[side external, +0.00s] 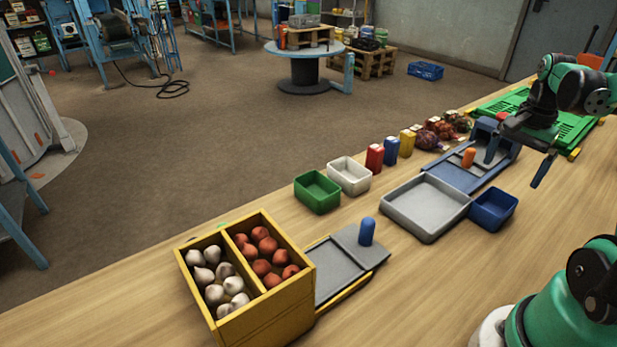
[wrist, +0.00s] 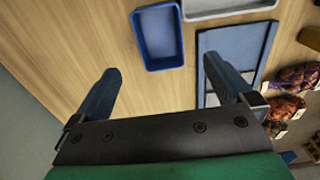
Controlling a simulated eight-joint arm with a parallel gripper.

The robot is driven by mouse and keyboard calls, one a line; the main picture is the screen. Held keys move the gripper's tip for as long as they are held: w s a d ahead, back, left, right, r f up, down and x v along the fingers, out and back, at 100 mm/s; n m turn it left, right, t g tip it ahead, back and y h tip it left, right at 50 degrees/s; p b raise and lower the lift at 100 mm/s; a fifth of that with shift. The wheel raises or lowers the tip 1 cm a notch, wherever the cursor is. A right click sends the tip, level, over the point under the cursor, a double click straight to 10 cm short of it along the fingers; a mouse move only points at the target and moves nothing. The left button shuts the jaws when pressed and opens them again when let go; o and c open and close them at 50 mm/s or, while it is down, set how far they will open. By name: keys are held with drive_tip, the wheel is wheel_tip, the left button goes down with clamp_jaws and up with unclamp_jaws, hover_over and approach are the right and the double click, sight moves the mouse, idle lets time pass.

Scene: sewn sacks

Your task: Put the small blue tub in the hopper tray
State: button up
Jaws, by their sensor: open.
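The small blue tub (side external: 494,209) stands upright and looks empty on the wooden bench, against or very near the right side of a large shallow grey tray (side external: 427,207). The grey tray is empty; no label shows whether it is the hopper tray. In the wrist view the tub (wrist: 158,37) lies beyond the fingertips, between their lines, and a corner of the grey tray (wrist: 225,10) shows at the top. My gripper (side external: 528,150) is open and empty, above the bench and behind the tub. Its two blue fingers (wrist: 162,70) are wide apart in the wrist view.
A blue platform (side external: 455,175) with an orange peg stands behind the tray. A green bin (side external: 317,191), a white bin (side external: 349,176), small packets and net sacks line the far edge. A yellow crate (side external: 245,280) of bulbs and a grey platform (side external: 345,262) stand front left.

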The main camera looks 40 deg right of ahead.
drive_tip(key=w+a+r+n+t, duration=0.1)
drive_tip(key=w+a+n+t, duration=0.2)
drive_tip(key=a+n, duration=0.6)
drive_tip(key=w+a+r+n+t, duration=0.2)
drive_tip(key=w+a+n+t, duration=0.2)
drive_tip(key=a+n, duration=0.5)
drive_tip(key=w+a, duration=0.1)
drive_tip(key=a, duration=0.5)
drive_tip(key=shift+r, duration=0.25)
drive_tip(key=shift+w, duration=0.1)
